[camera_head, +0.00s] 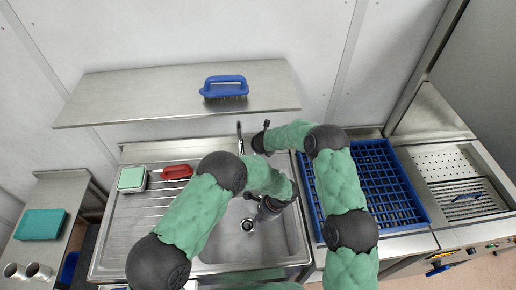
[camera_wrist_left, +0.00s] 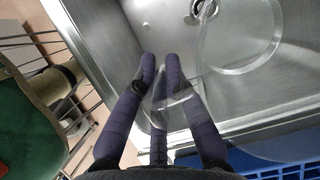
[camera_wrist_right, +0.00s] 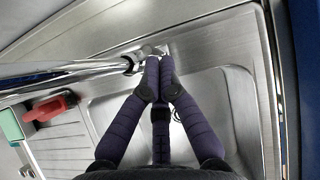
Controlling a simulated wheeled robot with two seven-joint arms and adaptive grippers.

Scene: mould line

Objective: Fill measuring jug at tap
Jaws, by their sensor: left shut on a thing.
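The clear measuring jug (camera_wrist_left: 240,68) shows in the left wrist view as a transparent round vessel over the steel sink. My left gripper (camera_wrist_left: 160,65) is shut on its side or handle; I cannot tell which. In the head view my left gripper (camera_head: 265,207) is over the sink basin (camera_head: 278,238), and the jug is hard to make out. The chrome tap (camera_head: 239,137) stands at the sink's back edge; its pipe (camera_wrist_right: 85,68) shows in the right wrist view. My right gripper (camera_wrist_right: 158,68) has its fingertips together beside the tap's end; contact is unclear. No water is visible.
A blue crate (camera_head: 413,211) stands right of the sink. A red-handled brush (camera_head: 177,172) and a green-topped block (camera_head: 132,178) lie on the drainboard (camera_head: 136,215). A shelf (camera_head: 150,97) with a blue brush (camera_head: 224,86) hangs above the sink.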

